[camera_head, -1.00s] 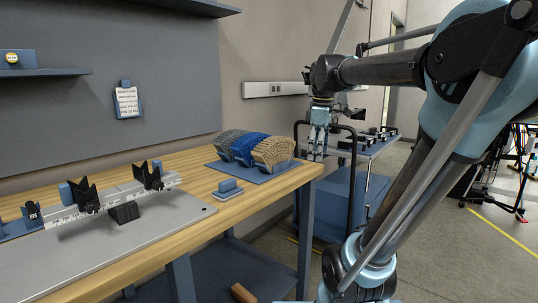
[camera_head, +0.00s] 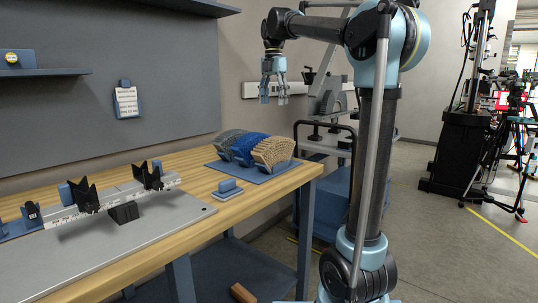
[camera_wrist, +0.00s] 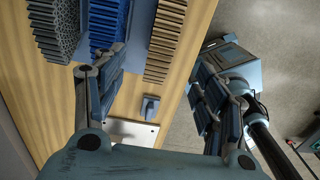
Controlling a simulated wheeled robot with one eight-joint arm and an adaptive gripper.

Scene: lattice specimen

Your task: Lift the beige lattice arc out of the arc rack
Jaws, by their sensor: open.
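The beige lattice arc (camera_head: 275,152) stands at the right end of the arc rack (camera_head: 266,175), a blue base at the back right of the bench. A blue arc and a grey arc stand to its left. In the wrist view the beige arc (camera_wrist: 165,42) shows from above at the top middle, with the blue arc (camera_wrist: 106,25) and grey arc (camera_wrist: 54,30) to its left. My gripper (camera_head: 273,92) is open and empty, pointing down above the rack. In the wrist view its fingers (camera_wrist: 158,98) are spread wide, the beige arc lying beyond and between them.
A small blue block on a plate (camera_head: 228,189) sits on the bench in front of the rack. A metal plate with a ruler and black V-holders (camera_head: 120,205) fills the bench's left. A cart (camera_head: 325,145) stands behind the bench's right end.

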